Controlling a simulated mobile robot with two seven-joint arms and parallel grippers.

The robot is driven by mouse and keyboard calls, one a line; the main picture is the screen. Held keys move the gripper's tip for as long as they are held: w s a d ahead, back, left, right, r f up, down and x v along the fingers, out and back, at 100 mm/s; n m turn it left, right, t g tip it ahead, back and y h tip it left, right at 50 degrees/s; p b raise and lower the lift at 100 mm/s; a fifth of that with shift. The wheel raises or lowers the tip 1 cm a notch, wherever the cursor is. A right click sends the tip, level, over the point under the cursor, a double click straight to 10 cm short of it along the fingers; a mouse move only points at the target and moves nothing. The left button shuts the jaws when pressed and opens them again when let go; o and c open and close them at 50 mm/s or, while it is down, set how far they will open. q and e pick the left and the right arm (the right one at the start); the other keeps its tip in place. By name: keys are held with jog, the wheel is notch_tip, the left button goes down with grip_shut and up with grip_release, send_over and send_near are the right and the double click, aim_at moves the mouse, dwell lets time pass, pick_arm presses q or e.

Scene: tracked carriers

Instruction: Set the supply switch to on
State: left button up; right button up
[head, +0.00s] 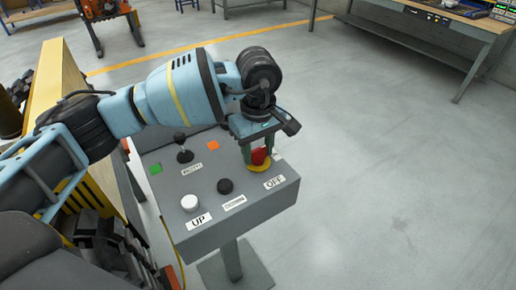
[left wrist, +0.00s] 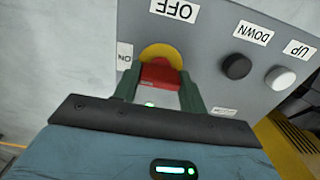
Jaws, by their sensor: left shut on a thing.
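The supply switch is a red handle (head: 261,156) on a yellow disc (head: 258,168), at the right corner of the grey control box (head: 235,222). It also shows in the left wrist view, with the red handle (left wrist: 160,75) in front of the yellow disc (left wrist: 163,53). An OFF label (left wrist: 173,10) and an ON label (left wrist: 125,57) lie beside the disc. My left gripper (head: 258,153) comes down from above and is shut on the red handle, one green finger on each side. The fingers partly hide the handle, so I cannot tell which label it points to. My right gripper is not in view.
Open floor lies to the right. A workbench (head: 430,25) stands at the back right.

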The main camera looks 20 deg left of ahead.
aim_at(258, 149)
pick_arm(q)
jog(key=o, duration=1)
jog(key=shift+r, duration=0.1)
notch_tip(258, 149, up, 8)
jog(key=shift+f, duration=0.2)
